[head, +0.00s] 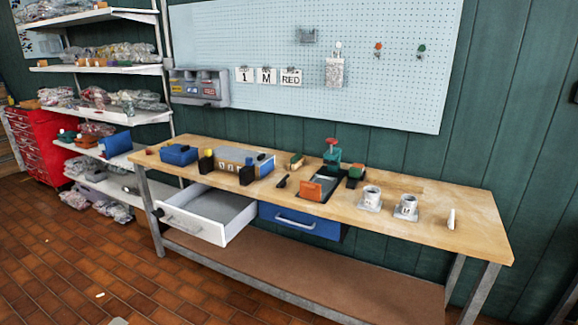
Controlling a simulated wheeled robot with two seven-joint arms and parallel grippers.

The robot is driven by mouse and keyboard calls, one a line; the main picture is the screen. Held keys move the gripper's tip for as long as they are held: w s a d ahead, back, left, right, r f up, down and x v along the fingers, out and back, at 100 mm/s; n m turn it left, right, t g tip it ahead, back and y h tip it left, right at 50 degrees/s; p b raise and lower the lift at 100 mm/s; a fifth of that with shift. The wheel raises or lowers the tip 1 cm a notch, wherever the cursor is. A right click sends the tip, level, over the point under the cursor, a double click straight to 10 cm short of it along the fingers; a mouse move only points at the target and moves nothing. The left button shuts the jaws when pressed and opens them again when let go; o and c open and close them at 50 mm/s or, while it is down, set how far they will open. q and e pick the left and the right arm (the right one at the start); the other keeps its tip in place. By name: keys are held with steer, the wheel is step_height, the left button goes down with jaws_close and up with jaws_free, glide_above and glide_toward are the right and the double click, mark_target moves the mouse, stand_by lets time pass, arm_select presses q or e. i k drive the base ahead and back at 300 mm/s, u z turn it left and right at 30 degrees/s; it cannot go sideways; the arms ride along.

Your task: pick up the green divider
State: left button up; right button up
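I cannot make out for sure which thing is the green divider. Several small green things are on the wooden workbench (425,215): a green piece with a red top (332,154), a green and tan piece (297,160), and a dark green and orange block (355,173). The white drawer (208,213) under the bench is pulled open, and its visible floor looks empty. The blue drawer (296,221) beside it is shut. Neither of my grippers is in view.
A blue box (179,154), an orange block (312,190) and two white cups (371,197) (406,206) stand on the bench. A pegboard (400,90) hangs behind. White shelves (110,68) with bagged items and a red cabinet (40,143) are left. The brick floor in front is mostly clear.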

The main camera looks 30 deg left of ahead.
mark_target(295, 157)
steer(key=u, duration=0.75)
steer(key=i, duration=0.65)
steer(key=u, duration=1.15)
steer(key=i, duration=1.35)
steer(key=z, duration=0.5)
steer(key=i, duration=0.8)
steer(key=z, duration=0.55)
